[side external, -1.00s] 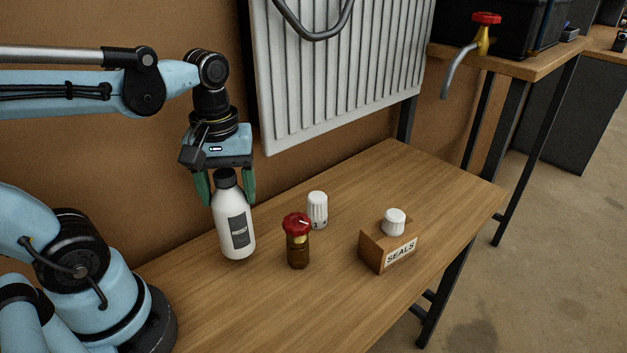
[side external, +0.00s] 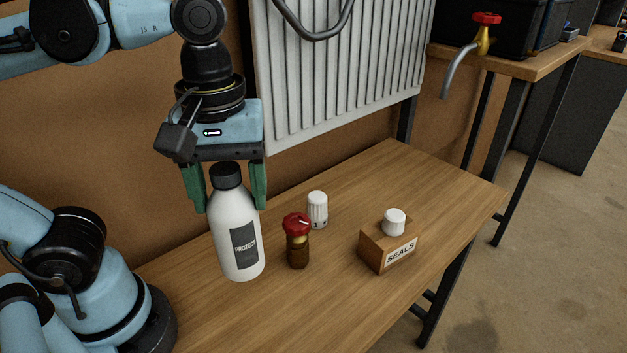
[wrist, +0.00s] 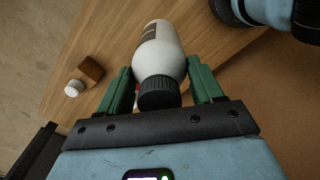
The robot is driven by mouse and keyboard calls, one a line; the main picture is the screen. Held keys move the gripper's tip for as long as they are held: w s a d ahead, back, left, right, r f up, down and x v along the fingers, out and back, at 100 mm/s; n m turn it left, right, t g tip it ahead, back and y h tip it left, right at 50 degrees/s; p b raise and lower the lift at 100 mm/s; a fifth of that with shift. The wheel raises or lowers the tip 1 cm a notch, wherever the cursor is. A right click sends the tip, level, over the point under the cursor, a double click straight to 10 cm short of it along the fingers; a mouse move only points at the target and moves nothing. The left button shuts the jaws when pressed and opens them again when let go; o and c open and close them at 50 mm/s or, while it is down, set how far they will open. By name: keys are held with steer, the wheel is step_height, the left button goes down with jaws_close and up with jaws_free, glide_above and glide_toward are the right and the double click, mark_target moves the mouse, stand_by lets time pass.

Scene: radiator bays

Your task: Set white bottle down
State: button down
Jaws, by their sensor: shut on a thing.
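The white bottle (side external: 236,225) has a black cap and a dark label reading PROTECT. My gripper (side external: 226,200) is shut on it near the shoulder, with one green finger on each side, pointing down. The bottle is nearly upright, tilted slightly, over the left part of the wooden bench. I cannot tell whether its base touches the bench. In the wrist view the bottle (wrist: 163,50) lies between the fingers of my gripper (wrist: 165,80), cap towards the camera.
A wooden SEALS box (side external: 388,248) with a white cap (side external: 394,222) stands further right. The radiator (side external: 335,80) is behind. The front bench (side external: 270,320) is clear.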

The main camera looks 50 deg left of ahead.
steer(key=w+a+r+n, duration=0.1)
steer(key=w+r, duration=0.1)
steer(key=w, duration=1.2)
steer(key=w+a+r, duration=0.2)
steer(key=w, duration=1.1)
steer(key=w+a+f, duration=0.4)
steer(key=w+f, duration=0.2)
steer(key=w, duration=0.1)
step_height(320, 180, down, 9)
steer(key=shift+w+d+n, duration=0.2)
steer(key=shift+n, duration=0.2)
steer(key=shift+f, duration=0.2)
steer(key=shift+c, duration=0.8)
jaws_free()
steer(key=shift+r, duration=0.15)
